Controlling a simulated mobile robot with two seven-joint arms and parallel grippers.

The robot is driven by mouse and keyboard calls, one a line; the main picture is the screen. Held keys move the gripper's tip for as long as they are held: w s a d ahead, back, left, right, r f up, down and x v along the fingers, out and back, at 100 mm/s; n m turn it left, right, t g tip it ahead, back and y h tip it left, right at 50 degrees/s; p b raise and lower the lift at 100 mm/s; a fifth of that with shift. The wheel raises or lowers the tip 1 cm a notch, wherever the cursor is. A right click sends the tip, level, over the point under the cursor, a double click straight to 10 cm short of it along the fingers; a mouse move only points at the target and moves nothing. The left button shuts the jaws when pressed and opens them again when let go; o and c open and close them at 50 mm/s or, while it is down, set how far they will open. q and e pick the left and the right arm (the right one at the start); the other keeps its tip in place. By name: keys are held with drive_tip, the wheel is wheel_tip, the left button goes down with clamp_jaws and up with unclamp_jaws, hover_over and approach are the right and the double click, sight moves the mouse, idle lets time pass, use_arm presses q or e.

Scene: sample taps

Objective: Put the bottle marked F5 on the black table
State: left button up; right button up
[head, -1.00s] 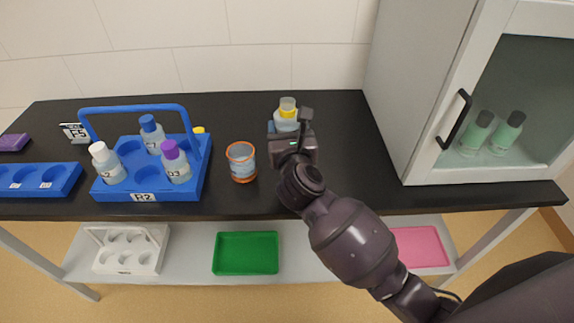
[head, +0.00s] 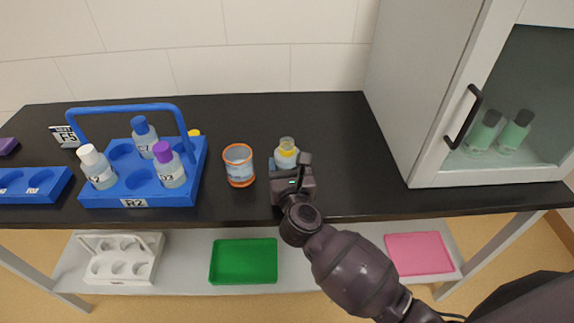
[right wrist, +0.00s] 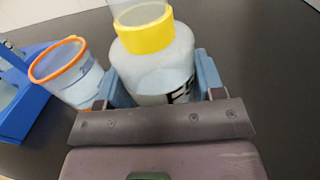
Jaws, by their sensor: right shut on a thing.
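The bottle (head: 287,160) has a yellow collar and a clear top. In the right wrist view the bottle (right wrist: 155,65) stands upright between the pale blue fingers, with a dark, partly hidden mark that looks like F5. My right gripper (head: 285,167) is shut on it, over the black table (head: 340,150). Whether its base touches the table is hidden by the gripper. My left gripper is not in view.
An orange-rimmed cup (head: 239,165) stands close left of the bottle. Further left are the blue carrier R2 (head: 137,190) with several bottles and an F5 sign (head: 66,136). A glass-fronted cabinet (head: 430,120) stands right. The table behind the bottle is clear.

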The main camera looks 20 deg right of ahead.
drive_tip(key=shift+f, duration=0.2)
drive_tip(key=o, duration=1.1)
drive_tip(key=shift+r, duration=0.1)
drive_tip(key=shift+c, duration=0.2)
drive_tip(key=shift+r, duration=0.1)
